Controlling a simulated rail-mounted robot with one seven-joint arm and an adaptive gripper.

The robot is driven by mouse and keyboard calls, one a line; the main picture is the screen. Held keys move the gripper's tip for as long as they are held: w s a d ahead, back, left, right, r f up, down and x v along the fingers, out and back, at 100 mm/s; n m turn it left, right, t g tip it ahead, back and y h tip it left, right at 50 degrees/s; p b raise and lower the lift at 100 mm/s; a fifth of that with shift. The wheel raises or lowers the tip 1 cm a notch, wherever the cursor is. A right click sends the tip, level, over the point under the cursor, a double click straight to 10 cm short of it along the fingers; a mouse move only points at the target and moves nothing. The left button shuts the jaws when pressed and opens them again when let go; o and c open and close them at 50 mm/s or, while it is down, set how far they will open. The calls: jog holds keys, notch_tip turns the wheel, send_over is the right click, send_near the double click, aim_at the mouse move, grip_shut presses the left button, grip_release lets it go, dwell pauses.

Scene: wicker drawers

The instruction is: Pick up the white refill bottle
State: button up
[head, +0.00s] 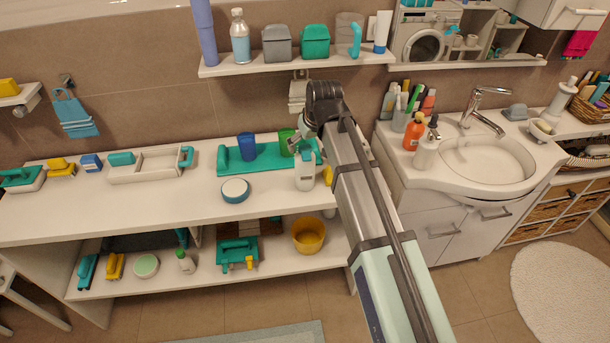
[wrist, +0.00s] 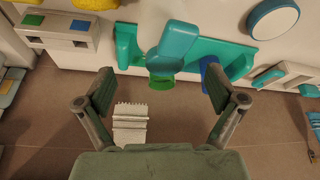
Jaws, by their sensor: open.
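No white bottle body can be made out there.
A green cup (head: 287,141) and a blue cup (head: 247,147) stand close by with a teal tray (head: 228,160). A round white-topped tub (head: 235,190) is on the counter's front part. A shelf (head: 245,67) with bottles hangs above; the sink (head: 487,160) is right.

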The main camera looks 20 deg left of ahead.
aim_at(305, 169)
jog(key=shift+s+p+x, duration=0.15)
jog(key=shift+p+x, duration=0.45)
jog(key=shift+x, duration=0.7)
jog(key=shift+s+p+x, duration=0.15)
jog(key=shift+p+x, duration=0.4)
jog(key=shift+x, duration=0.8)
jog(key=shift+a, duration=0.1)
grip_shut()
jog(key=shift+r, duration=0.1)
